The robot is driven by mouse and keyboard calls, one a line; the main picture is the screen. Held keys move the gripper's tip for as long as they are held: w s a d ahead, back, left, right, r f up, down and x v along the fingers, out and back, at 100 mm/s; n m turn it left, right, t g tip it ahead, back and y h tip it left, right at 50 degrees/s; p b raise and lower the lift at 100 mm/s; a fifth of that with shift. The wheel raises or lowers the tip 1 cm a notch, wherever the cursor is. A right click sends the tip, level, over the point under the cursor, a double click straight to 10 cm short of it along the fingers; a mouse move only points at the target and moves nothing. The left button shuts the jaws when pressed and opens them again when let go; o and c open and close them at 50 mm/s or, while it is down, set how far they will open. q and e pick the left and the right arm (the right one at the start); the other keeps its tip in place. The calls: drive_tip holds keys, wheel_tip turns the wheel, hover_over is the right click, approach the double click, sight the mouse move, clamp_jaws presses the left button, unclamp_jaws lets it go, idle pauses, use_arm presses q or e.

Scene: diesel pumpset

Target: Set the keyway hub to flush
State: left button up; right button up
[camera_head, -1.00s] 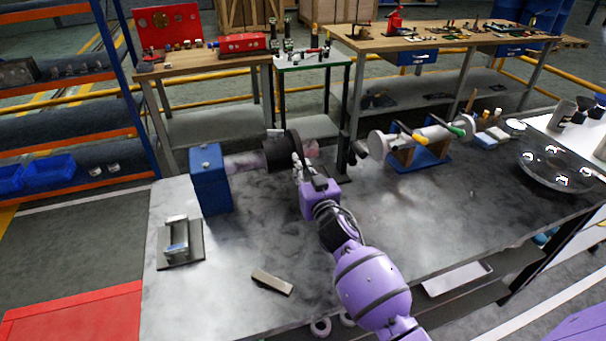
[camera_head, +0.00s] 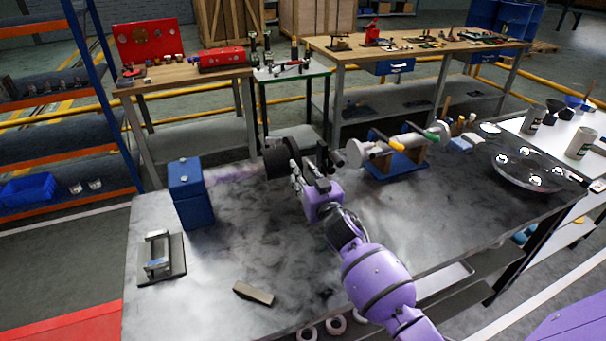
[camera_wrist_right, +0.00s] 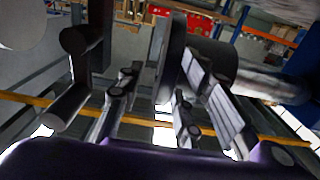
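A dark round hub (camera_head: 283,157) sits on the pale shaft (camera_head: 231,174) that comes out of the blue block (camera_head: 190,193) on the grey bench. I take it for the keyway hub. My right gripper (camera_head: 311,172) is at the hub's right side, with its fingers raised toward it. In the right wrist view the fingers (camera_wrist_right: 163,105) stand apart, and the dark disc (camera_wrist_right: 172,58) of the hub shows between them. A gap shows beside the left finger. Whether the right finger touches the hub is unclear. My left gripper is out of view.
A blue stand (camera_head: 397,168) with a pale cylinder and yellow and green handles is to the right. A round dark tray (camera_head: 539,171) lies farther right. A metal bracket (camera_head: 160,258) and a grey bar (camera_head: 253,293) lie near the front. The bench's middle front is mostly bare.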

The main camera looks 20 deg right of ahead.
drive_tip(key=shift+a, duration=0.1)
drive_tip(key=s, duration=1.2)
drive_tip(key=shift+d, duration=0.2)
drive_tip(key=shift+s+f, duration=0.1)
